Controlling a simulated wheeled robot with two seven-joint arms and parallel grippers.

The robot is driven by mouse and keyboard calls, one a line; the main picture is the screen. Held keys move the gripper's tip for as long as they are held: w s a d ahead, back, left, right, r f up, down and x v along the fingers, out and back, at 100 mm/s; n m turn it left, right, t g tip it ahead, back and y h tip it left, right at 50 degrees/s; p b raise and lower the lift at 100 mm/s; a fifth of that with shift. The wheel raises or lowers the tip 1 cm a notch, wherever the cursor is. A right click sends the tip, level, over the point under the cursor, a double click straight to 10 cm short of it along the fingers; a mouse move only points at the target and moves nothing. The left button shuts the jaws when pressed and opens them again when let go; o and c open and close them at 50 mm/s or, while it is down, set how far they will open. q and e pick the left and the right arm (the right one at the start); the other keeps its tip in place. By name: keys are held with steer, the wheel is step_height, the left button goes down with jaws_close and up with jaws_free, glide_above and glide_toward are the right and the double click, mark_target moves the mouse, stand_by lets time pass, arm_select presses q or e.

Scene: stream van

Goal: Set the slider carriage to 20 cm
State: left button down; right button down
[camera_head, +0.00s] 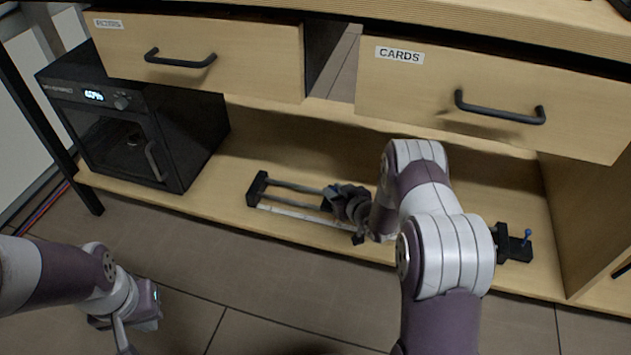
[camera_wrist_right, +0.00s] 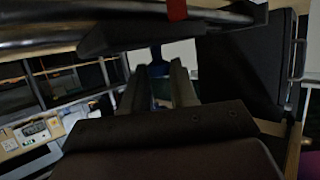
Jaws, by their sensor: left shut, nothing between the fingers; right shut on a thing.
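The camera slider (camera_head: 290,187) lies on the low shelf, with two parallel rods, a black block at its left end and a pale scale strip (camera_head: 295,214) along its front. Its right end block (camera_head: 513,245) carries a small blue-tipped lever. My right gripper (camera_head: 350,205) is at the slider's carriage, left of the rail's middle, and mostly covers it. In the right wrist view its fingers (camera_wrist_right: 160,88) are closed on a dark part with some blue. The scale's numbers are too small to read. My left gripper (camera_head: 140,310) is shut and empty, low over the floor.
A black oven-like box (camera_head: 130,130) with a lit display stands at the shelf's left. Two drawers, one labelled CARDS (camera_head: 490,95), hang above the shelf. My right forearm hides the slider's middle. Bare shelf lies behind the rail.

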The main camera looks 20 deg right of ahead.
steer(key=shift+s+d, duration=0.4)
steer(key=shift+d, duration=0.2)
steer(key=c, duration=0.9)
jaws_free()
steer(key=shift+c, duration=0.2)
